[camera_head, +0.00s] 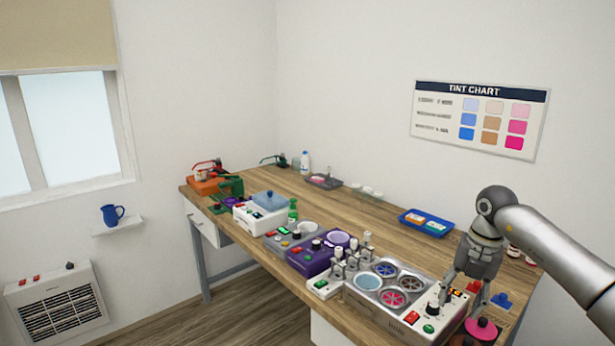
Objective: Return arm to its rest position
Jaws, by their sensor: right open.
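My right arm (560,250) comes in from the right edge and bends down at a grey wrist joint. My right gripper (462,303) hangs open, pointing down over the near right end of the wooden bench (380,225). No object shows between its fingers. Its fingers are in front of the right end of a metal-topped device (366,282) with several round wells. A pink knob-like thing (482,328) is just below the right finger; I cannot tell whether they touch. My left gripper is not in view.
Several devices line the bench's front edge, including a purple one (310,262) and a white one (262,219). A blue tray (426,223) lies toward the back. Small bottles (514,250) stand partly behind my arm. The middle of the bench is clear.

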